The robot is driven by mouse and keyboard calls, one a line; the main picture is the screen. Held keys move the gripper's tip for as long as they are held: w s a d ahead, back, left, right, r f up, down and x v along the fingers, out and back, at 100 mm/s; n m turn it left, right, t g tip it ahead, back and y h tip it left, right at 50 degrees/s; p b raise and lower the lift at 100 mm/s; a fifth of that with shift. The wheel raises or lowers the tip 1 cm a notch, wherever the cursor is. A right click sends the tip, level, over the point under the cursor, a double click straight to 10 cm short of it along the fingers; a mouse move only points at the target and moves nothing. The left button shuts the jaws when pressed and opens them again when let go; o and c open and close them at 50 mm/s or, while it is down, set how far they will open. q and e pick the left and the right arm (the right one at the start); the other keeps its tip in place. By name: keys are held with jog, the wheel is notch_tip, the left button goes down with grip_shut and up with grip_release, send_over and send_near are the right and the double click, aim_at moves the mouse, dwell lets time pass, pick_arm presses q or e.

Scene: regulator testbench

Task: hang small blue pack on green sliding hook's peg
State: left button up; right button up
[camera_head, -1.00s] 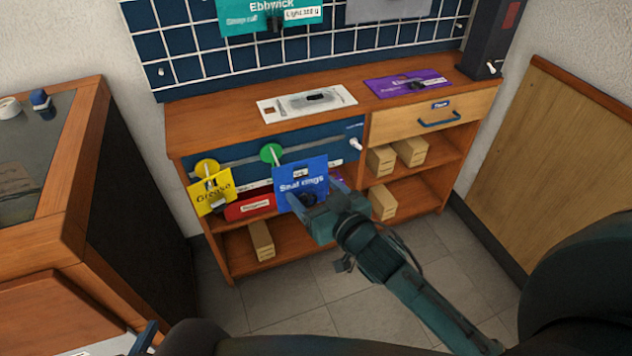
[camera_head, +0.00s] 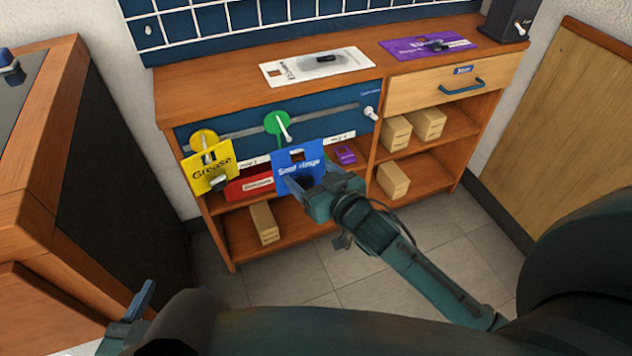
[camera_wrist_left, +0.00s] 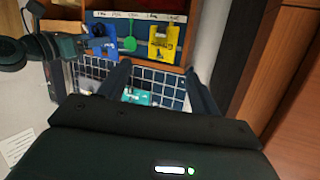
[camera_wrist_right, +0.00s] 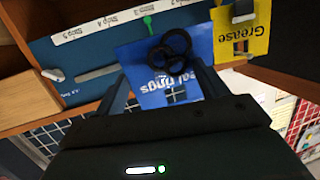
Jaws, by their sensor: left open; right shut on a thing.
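The small blue pack (camera_head: 312,158), labelled "Seal rings", is held upright in front of the bench by my right gripper (camera_head: 312,188), which is shut on its lower part. Its slot near the top edge is visible. The green sliding hook (camera_head: 277,123) sits on the rail just above and left of the pack, its pale peg sticking out bare. In the right wrist view the pack (camera_wrist_right: 150,88) shows black rings on its face, and the green hook (camera_wrist_right: 148,22) is beyond it, apart from it. My left gripper (camera_wrist_left: 160,85) is open and empty, far from the pack.
A yellow "Grease" pack (camera_head: 210,172) hangs on the yellow hook (camera_head: 203,138) left of the green one. A white-knobbed peg (camera_head: 370,113) is at the rail's right end. A red pack (camera_head: 245,188) and a purple pack (camera_head: 345,154) are on the shelf behind.

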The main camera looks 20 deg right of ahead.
jog(key=shift+d+b+x, duration=0.15)
jog(key=shift+b+x, duration=0.2)
jog(key=shift+x, duration=0.3)
jog(key=shift+d+b+x, duration=0.15)
jog(key=shift+b+x, duration=0.15)
jog(key=shift+x, duration=0.4)
pick_arm(q)
jog(key=shift+w+d+r+m+t+h+b, duration=0.1)
jog(key=shift+w+d+m+t+h+b, duration=0.2)
jog(key=shift+t, duration=0.25)
jog(key=shift+w+d+m+t+h+b, duration=0.1)
jog(key=shift+m+t+h+b, duration=0.1)
jog(key=shift+m+t+b, duration=0.25)
pick_arm(e)
jog(key=x, duration=0.4)
jog(key=shift+w+d+r, duration=0.15)
jog(key=shift+w+d, duration=0.15)
jog(key=shift+w, duration=0.2)
pick_arm(q)
jog(key=shift+n, duration=0.25)
pick_arm(e)
jog(key=o, duration=1.1)
